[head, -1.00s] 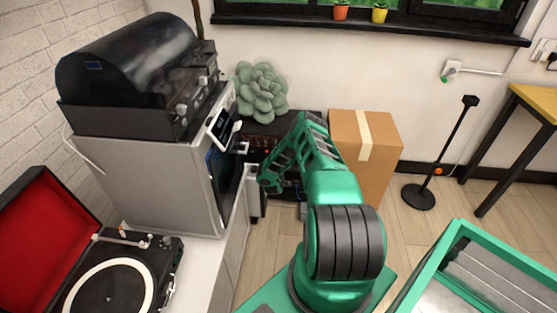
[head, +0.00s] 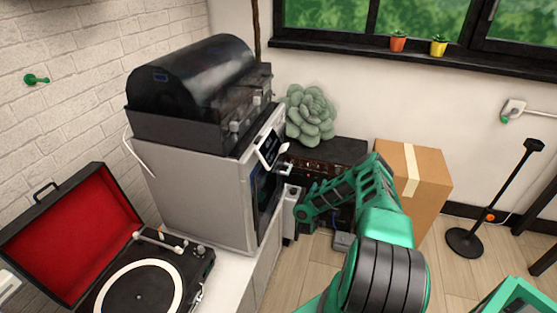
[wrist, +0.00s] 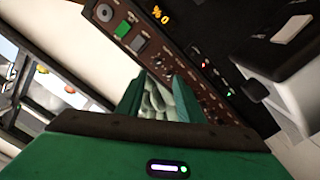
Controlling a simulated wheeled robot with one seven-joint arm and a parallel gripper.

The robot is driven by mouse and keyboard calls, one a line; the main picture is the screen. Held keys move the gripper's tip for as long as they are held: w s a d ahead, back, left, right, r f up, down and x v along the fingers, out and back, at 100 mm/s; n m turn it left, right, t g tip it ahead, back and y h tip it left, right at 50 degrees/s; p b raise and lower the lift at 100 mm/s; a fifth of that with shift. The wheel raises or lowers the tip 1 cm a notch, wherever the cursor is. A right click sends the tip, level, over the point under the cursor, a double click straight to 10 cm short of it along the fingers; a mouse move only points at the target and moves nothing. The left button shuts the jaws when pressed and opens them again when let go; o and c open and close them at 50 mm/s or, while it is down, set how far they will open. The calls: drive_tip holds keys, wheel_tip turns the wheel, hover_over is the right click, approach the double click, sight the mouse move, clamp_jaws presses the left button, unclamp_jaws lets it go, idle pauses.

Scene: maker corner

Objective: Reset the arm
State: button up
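My green arm reaches forward and is bent, with a ribbed dark joint at the bottom of the head view. Its far part leans down to the left, beside the front of the silver oven. I cannot make out the gripper's fingers in the head view. In the wrist view my gripper (wrist: 158,97) shows two green fingers apart with a gap between them. It looks open and holds nothing that I can see. Part of the grey-green plant (wrist: 160,103) shows through the gap, beyond the fingers.
The silver oven (head: 190,190) carries a black machine (head: 195,90). A red-lined record player (head: 75,235) stands at left. Behind the arm are a dark control panel (head: 330,150), the plant (head: 310,115) and a cardboard box (head: 425,180). A black stand (head: 465,242) is at right, with bare floor nearby.

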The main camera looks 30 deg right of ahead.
drive_tip(key=w+r+n+g+y, duration=0.1)
drive_tip(key=w+r+y, duration=0.45)
drive_tip(key=r, duration=1.05)
drive_tip(key=s+a+r+m+g+y, duration=0.1)
drive_tip(key=s+a+r+g, duration=0.2)
drive_tip(key=s+r, duration=0.6)
drive_tip(key=s+a+r+m+g+y, duration=0.1)
drive_tip(key=s+a+r+g, duration=0.3)
drive_tip(key=r, duration=0.8)
drive_tip(key=s+a+r+g+y, duration=0.1)
drive_tip(key=s+a+r+y, duration=0.1)
drive_tip(key=s+a, duration=0.5)
drive_tip(key=s+a+r+m+g+y, duration=0.1)
drive_tip(key=s+a+r, duration=0.3)
drive_tip(key=s, duration=1.2)
drive_tip(key=s+a+r+m+g+y, duration=0.1)
drive_tip(key=s+a+r+y, duration=0.2)
drive_tip(key=s+a, duration=0.8)
drive_tip(key=shift+s+y, duration=0.25)
drive_tip(key=shift+y, duration=0.1)
drive_tip(key=shift+s, duration=0.1)
